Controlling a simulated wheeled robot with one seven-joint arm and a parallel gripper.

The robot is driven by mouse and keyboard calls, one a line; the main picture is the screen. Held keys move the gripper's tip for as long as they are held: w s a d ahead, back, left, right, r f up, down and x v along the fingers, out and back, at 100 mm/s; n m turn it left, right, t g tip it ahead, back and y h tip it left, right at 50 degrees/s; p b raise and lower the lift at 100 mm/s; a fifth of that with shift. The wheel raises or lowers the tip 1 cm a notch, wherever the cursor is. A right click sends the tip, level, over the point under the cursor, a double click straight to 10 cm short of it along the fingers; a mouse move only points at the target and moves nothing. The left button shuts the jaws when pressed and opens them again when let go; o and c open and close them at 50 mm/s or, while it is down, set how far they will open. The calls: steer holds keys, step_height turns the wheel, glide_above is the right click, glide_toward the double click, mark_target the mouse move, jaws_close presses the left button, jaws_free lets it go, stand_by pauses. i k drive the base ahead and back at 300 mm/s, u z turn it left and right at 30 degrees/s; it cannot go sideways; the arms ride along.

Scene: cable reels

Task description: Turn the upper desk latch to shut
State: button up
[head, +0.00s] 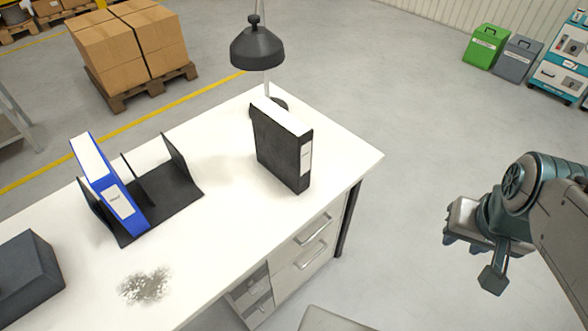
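The white desk (225,225) fills the middle of the head view. Its drawer front shows on the near right side, with an upper bar handle (314,229) and a lower bar handle (311,256). I cannot make out a separate latch on the desk, nor whether anything there is turned open or shut. My gripper (474,262) is in the air to the right of the desk, well apart from the drawers and touching nothing visible. Its fingers are partly hidden and seen at an angle, so their opening is unclear.
A black binder (283,150) and a dark lamp (257,48) stand on the desk. A blue binder (110,185) leans in a black rack (178,190). A grey smudge (145,285) marks the desktop. Boxes (130,45) sit on a pallet behind.

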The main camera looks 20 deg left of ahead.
mark_target(254, 287)
steer(key=z, duration=0.75)
steer(key=k, duration=1.5)
steer(key=u, duration=1.4)
